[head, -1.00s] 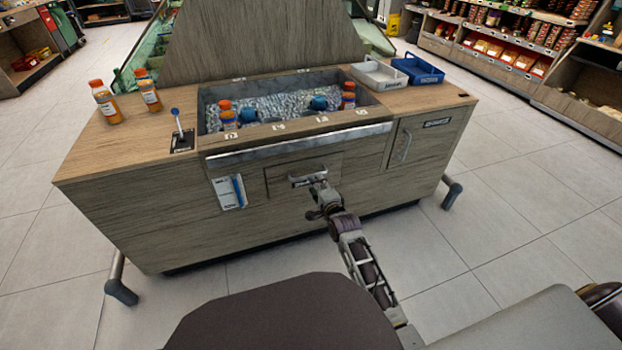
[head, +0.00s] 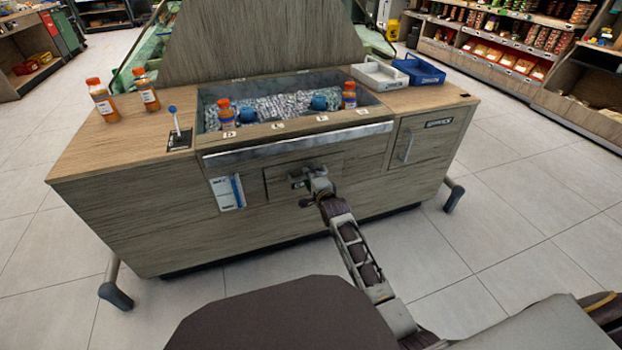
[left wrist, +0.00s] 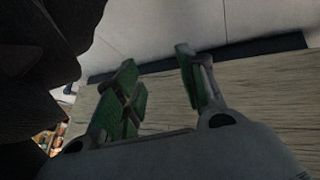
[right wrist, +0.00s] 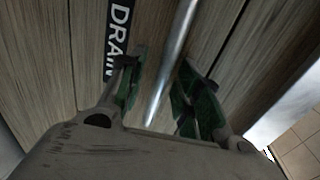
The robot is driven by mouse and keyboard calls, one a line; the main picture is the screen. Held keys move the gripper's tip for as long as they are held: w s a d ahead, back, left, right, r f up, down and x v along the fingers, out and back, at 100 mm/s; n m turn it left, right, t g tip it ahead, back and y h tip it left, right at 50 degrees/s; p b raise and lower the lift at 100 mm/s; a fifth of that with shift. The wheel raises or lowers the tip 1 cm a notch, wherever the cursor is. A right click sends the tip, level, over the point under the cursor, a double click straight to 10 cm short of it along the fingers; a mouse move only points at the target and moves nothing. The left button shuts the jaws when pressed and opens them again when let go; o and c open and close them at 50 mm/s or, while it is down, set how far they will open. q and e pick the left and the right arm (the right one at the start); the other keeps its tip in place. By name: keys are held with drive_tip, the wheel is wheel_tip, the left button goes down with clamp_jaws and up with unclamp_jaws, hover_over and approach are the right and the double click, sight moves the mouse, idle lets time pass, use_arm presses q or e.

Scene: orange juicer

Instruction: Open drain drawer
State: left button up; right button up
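The drain drawer (head: 280,182) is a small wooden front low in the middle of the cabinet, and it looks shut in the head view. My right gripper (head: 310,178) is at its front and hides most of its handle. In the right wrist view the metal handle bar (right wrist: 172,65) runs between the two green-padded fingers of my right gripper (right wrist: 162,88), beside a black DRAIN label (right wrist: 118,38). Those fingers are apart, with gaps beside the bar; contact is not visible. My left gripper (left wrist: 160,90) is open and empty near a wooden surface, outside the head view.
The wooden cabinet (head: 130,222) holds an ice well with several bottles (head: 226,116). A blue-knobbed lever (head: 176,122), a white tray (head: 378,76) and a blue tray (head: 418,70) are on top. A service door (head: 420,140) is right of the drawer. The floor in front is clear.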

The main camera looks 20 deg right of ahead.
use_arm(q)
drive_tip(key=shift+w, duration=0.1)
use_arm(e)
clamp_jaws()
use_arm(q)
drive_tip(key=shift+w+d+r, duration=0.15)
drive_tip(key=shift+w+r, duration=0.2)
drive_tip(key=shift+w, duration=0.05)
